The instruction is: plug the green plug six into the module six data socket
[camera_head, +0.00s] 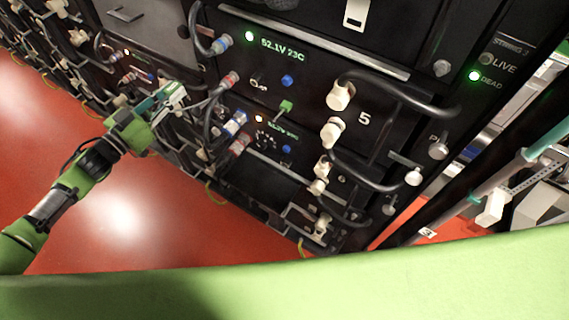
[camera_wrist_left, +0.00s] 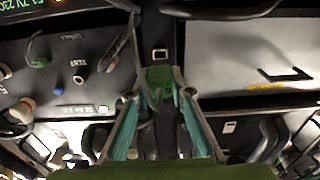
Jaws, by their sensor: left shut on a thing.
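My left gripper (camera_head: 172,98) is at the left-centre of the head view, close to the front of the battery rack. In the left wrist view its teal fingers (camera_wrist_left: 160,94) are closed on a green plug (camera_wrist_left: 161,76), with a dark cable running back between them. A small pale-framed rectangular opening (camera_wrist_left: 160,55) lies just beyond the plug's tip; I cannot tell whether it is the module six data socket or whether they touch. In the head view the held plug is too small to make out. My right gripper is not in view.
Another green plug (camera_head: 286,107) sits on a module panel beside a blue knob (camera_head: 287,81). Cables and connectors (camera_head: 235,122) crowd the rack front near my left gripper. Thick cables with white connectors (camera_head: 341,96) hang further right. The red floor (camera_head: 110,205) is open.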

